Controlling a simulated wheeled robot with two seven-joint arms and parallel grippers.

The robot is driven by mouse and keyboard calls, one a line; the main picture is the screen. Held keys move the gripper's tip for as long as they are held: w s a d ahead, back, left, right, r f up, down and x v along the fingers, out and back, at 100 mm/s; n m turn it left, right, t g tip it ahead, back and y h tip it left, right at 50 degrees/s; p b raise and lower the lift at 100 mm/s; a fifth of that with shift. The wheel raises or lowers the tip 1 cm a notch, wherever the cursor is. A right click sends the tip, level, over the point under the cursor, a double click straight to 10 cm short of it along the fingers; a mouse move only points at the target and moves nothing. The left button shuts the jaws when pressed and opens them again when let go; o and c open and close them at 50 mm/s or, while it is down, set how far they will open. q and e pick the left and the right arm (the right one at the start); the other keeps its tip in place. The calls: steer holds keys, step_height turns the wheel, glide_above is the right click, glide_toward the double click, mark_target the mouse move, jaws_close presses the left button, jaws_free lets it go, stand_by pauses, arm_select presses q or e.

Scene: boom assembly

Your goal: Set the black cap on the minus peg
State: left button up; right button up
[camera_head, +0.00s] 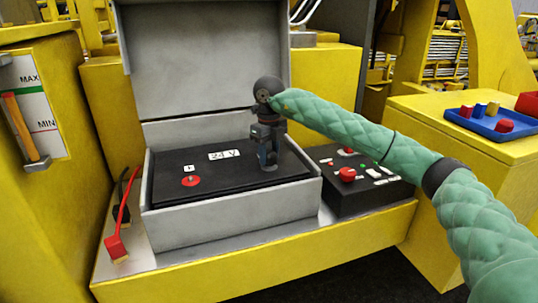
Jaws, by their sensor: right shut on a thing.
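The battery (215,172) sits in an open grey box, with a "24 V" label on its black top. A red cap (191,181) lies at the plus mark on the left of the battery top. My right gripper (268,163) points straight down at the right part of the battery top, its fingertips at or just above the surface. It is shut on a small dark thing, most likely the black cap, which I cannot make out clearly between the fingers. The minus peg is hidden behind or under the gripper. My left gripper is not in view.
The box's grey lid (200,60) stands open behind. A control box (360,185) with a red button is close on the right. A red cable end (117,246) and a black one lie at the left. A blue tray (492,122) with small parts stands far right.

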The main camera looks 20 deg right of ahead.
steer(key=shift+f+b, duration=0.75)
steer(key=shift+f, duration=0.1)
stand_by(0.7)
steer(key=o, duration=1.1)
steer(key=shift+c, duration=0.2)
steer(key=shift+r+b, duration=0.5)
steer(key=shift+r, duration=0.15)
step_height(320, 180, up, 5)
steer(key=shift+f+b, duration=0.1)
steer(key=shift+b, duration=0.85)
steer(key=shift+r, duration=0.8)
